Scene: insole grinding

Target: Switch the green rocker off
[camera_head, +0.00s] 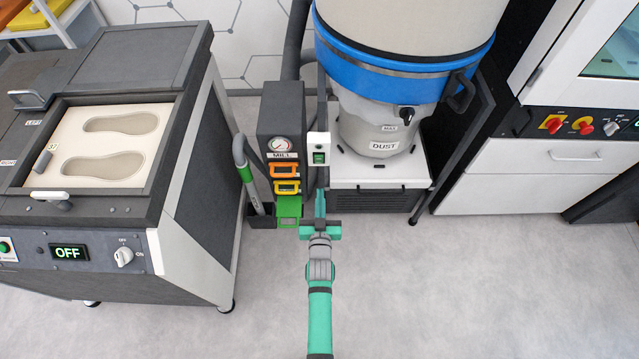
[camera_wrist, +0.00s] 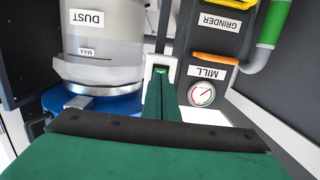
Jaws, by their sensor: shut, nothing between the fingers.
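The green rocker (camera_head: 319,157) sits in a small white switch box (camera_head: 319,141) on a post between the MILL gauge column and the dust collector. It also shows in the wrist view (camera_wrist: 160,71), just past my fingertips. My gripper (camera_head: 320,192) is shut and empty, with its green fingers pointing at the switch box from below in the head view. In the wrist view the fingertips (camera_wrist: 161,84) overlap the lower edge of the box, and part of the rocker is hidden. I cannot tell whether they touch it.
The MILL column (camera_head: 282,130) with its gauge and coloured handles stands close on the left. The dust collector (camera_head: 385,120) with a DUST label is close on the right. A grey machine (camera_head: 190,262) reading OFF stands at left. The floor in front is clear.

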